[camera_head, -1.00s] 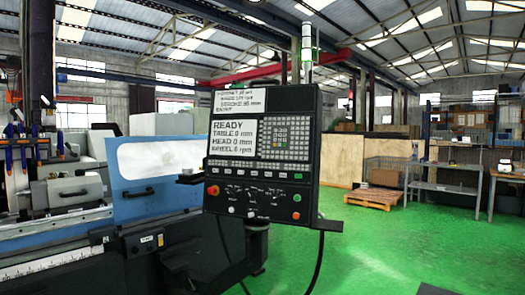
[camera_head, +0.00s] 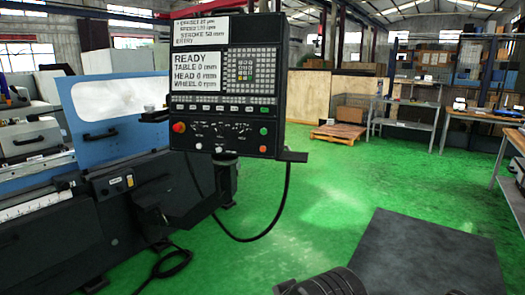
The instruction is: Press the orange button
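The orange button (camera_head: 262,149) is a small round button at the lower right of the black control panel (camera_head: 277,110), below a green button (camera_head: 264,131). It stands clear, with nothing in front of it. A larger red button (camera_head: 178,127) is at the panel's left. White buttons (camera_head: 219,150) lie along the panel's lower edge. A dark grey rounded part of my arm shows at the bottom edge, well below and right of the panel. My gripper's fingers are not in view.
The panel stands on a post beside the blue and black grinder (camera_head: 112,110). A small ledge (camera_head: 292,156) juts out right of the panel's foot, and a black cable (camera_head: 262,236) hangs below. Green floor (camera_head: 340,200) is open to the right. A dark mat (camera_head: 400,255) lies at lower right.

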